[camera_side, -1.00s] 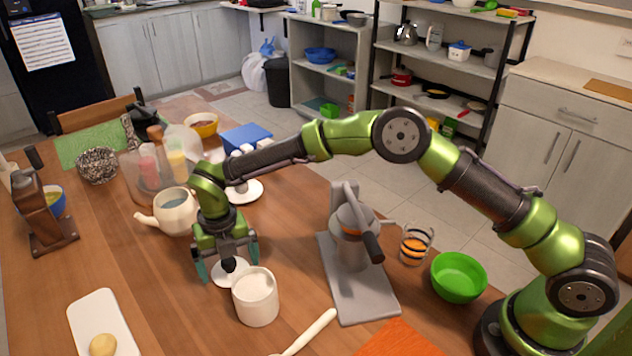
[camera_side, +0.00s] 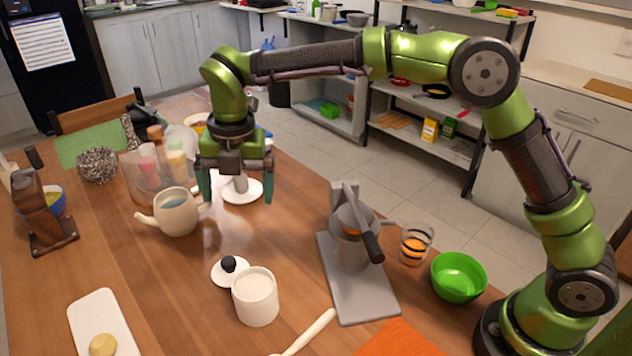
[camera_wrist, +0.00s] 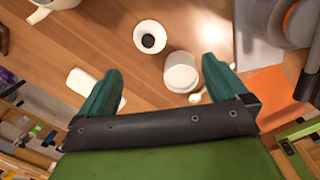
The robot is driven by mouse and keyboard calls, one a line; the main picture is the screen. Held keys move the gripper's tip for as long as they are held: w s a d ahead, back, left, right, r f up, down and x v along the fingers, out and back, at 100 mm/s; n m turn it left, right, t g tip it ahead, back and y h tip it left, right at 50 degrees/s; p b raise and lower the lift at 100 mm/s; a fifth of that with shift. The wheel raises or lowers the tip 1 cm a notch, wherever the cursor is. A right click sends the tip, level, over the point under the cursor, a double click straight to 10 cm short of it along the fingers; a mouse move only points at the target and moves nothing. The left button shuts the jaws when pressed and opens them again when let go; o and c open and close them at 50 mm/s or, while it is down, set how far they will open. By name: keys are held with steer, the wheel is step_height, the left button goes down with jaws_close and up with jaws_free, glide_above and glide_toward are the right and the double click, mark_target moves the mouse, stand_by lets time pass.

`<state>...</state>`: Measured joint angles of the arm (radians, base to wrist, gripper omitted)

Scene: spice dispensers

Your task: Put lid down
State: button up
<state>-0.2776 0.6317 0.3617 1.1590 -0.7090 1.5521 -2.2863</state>
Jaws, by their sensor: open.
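The lid (camera_side: 231,271) is a white disc with a black knob. It lies on the table with its knob up, right beside a white cylindrical jar (camera_side: 255,297), whose top has no lid on it. In the wrist view the lid (camera_wrist: 149,37) and the jar (camera_wrist: 181,72) show close together beyond the fingers. My gripper (camera_side: 238,198) is open and empty, pointing down, high above the table and behind the lid in the side view. In the wrist view its two teal fingers (camera_wrist: 160,85) are spread wide with nothing between them.
A teapot (camera_side: 178,212) stands left of my gripper. A white dish (camera_side: 243,195) is behind it. A grey juicer (camera_side: 352,250) and a green bowl (camera_side: 459,277) stand to the right. A white tray (camera_side: 98,318) is at the front left. The table between teapot and lid is clear.

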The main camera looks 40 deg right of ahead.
steer(key=s+d+r+m+t, duration=0.2)
steer(key=s+d+r+m, duration=0.2)
steer(key=s+d+m, duration=0.3)
steer(key=s+d+r+m+t, duration=0.1)
steer(key=s+d+r+m, duration=0.5)
steer(key=m, duration=0.4)
steer(key=s+d+f+m+t+y, duration=0.1)
steer(key=s+d+f+m, duration=0.1)
steer(key=s+d+m, duration=0.2)
steer(key=s+d+f+m+t, duration=0.2)
steer(key=s+d+m, duration=0.2)
steer(key=m, duration=0.7)
steer(key=shift+s+f+y, duration=0.4)
steer(key=shift+s, duration=0.7)
